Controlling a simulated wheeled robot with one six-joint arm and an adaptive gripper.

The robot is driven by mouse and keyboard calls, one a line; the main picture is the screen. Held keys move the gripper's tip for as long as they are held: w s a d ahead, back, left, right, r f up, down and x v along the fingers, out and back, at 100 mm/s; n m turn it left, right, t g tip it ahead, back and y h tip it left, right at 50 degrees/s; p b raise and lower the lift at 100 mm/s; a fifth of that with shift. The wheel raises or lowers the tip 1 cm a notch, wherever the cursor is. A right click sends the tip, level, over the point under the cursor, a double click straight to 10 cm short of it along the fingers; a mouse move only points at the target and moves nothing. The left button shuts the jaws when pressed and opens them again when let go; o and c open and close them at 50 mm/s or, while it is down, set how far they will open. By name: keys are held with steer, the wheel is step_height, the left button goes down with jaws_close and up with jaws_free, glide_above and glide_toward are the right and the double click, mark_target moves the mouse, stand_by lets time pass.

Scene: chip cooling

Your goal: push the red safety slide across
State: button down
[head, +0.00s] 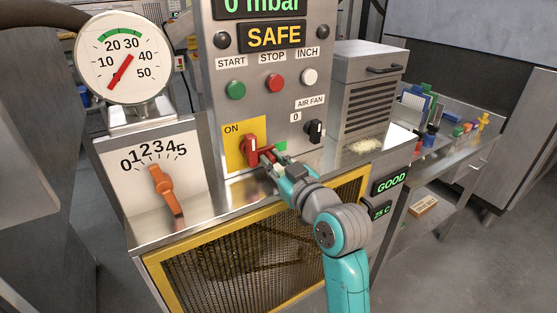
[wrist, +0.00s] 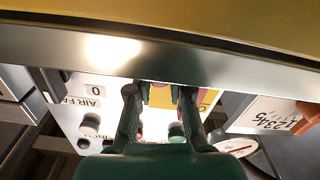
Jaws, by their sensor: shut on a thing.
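The red safety slide (head: 267,157) is a small red piece low on the grey control panel, just right of the red-orange switch handle (head: 250,151) on its yellow ON plate (head: 231,136). A green patch (head: 281,146) shows to its right. My gripper (head: 270,161) is at the slide, with its fingers closed on it and hiding part of it. In the wrist view my gripper (wrist: 160,97) has a finger on either side of a small piece at the upturned panel; the slide itself is hard to make out there.
The AIR FAN knob (head: 315,131) is right of my gripper. Above are the START (head: 236,90), STOP (head: 275,83) and INCH (head: 310,77) buttons and a SAFE display (head: 274,36). An orange lever (head: 166,190) is at left. A yellow-framed mesh guard (head: 245,255) lies below.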

steer(key=shift+s+a, duration=0.1)
steer(key=c, duration=1.1)
jaws_free()
steer(key=shift+a, duration=0.1)
steer(key=shift+o, duration=0.2)
steer(key=shift+w+d, duration=0.3)
steer(key=shift+d, duration=0.2)
steer(key=d+v, duration=0.1)
steer(key=v, duration=0.9)
steer(key=s+d+f+m+h, duration=0.2)
steer(key=s+d+f+m, duration=0.1)
steer(key=f, duration=0.6)
steer(key=s+d+f+m+t+h, duration=0.1)
steer(key=s+d+f+m+h, duration=0.2)
steer(key=f, duration=0.7)
steer(key=shift+s+d+f, duration=0.3)
steer(key=shift+s+d, duration=1.05)
steer(key=shift+d, duration=0.2)
